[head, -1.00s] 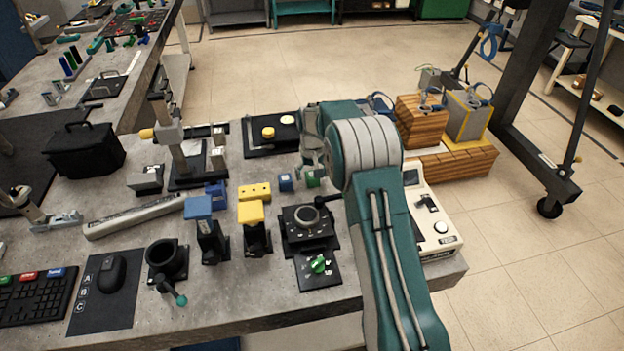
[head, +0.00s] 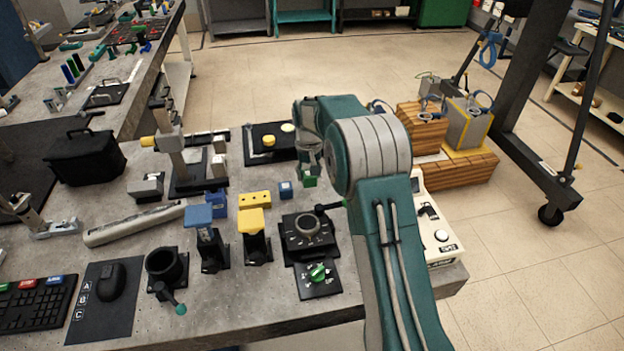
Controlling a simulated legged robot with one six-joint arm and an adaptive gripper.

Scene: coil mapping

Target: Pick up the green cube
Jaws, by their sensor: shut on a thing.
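The green cube (head: 309,181) shows just under my gripper (head: 310,170), to the left of my arm's big grey joint. My gripper is shut on the cube. The fingers are small in this view and partly hidden by my arm. I cannot tell whether the cube touches the table.
A yellow block (head: 254,199) and a black dial unit (head: 307,234) stand nearby on the table (head: 225,300). A black plate with yellow discs (head: 262,150) lies behind. A white control box (head: 437,232) is at the right edge.

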